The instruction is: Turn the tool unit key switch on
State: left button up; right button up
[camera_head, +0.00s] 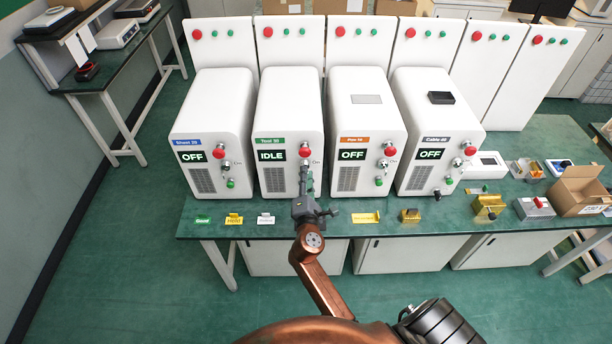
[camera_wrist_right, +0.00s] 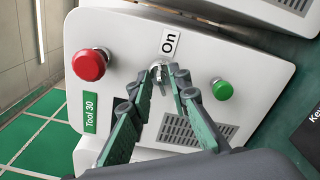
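The tool unit (camera_head: 289,115) is a white box with a green "Tool 30" label, and its display (camera_head: 271,155) reads IDLE. My right gripper (camera_head: 304,184) is in front of its right side and hides the key switch in the head view. In the right wrist view the key switch (camera_wrist_right: 158,73) is a silver lock with a key, beside an "On" label (camera_wrist_right: 170,42). My right gripper's fingertips (camera_wrist_right: 159,79) are on either side of the key, open, with a small gap visible. My left gripper is not in view.
The tool unit has a red button (camera_wrist_right: 90,65) and a green button (camera_wrist_right: 222,90) near the fingers. Similar units reading OFF stand beside it, such as the Pim-like orange-labelled unit (camera_head: 364,105). Small signs, yellow blocks and a cardboard box (camera_head: 580,190) line the bench's front.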

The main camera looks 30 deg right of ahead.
jog(key=shift+o, duration=0.2)
jog(key=shift+s, duration=0.1)
jog(key=v, duration=0.7)
jog(key=shift+a, duration=0.15)
